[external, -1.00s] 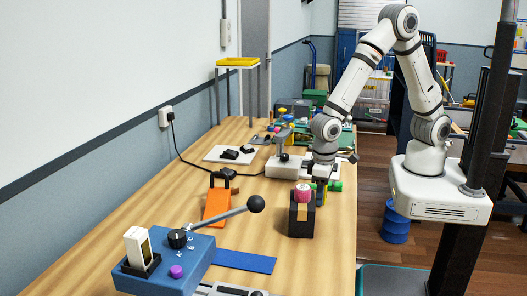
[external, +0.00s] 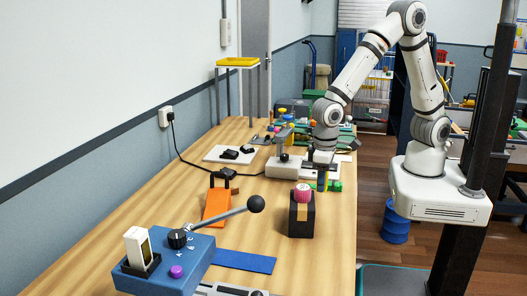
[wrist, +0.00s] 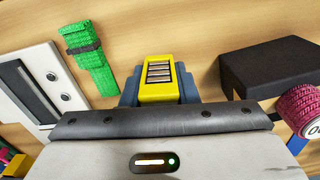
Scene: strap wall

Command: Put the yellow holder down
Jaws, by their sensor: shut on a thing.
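The yellow holder (wrist: 159,88), with a row of metal strips on its face, is between the jaws of my gripper (wrist: 158,75) in the wrist view. The blue-grey fingers stand on both sides of it, and the grey body hides its near end. In the external view my gripper (external: 322,180) points down over the wooden bench, behind the black block with the pink knob. The holder is small and partly hidden there. I cannot tell whether its underside touches the bench.
A black block (wrist: 265,62) with a pink knob (wrist: 303,105) is close on the right in the wrist view. A green piece (wrist: 88,55) and a white device (wrist: 30,85) are on the left. Bare wood shows beyond the holder. A blue box (external: 170,262) with a lever stands nearer.

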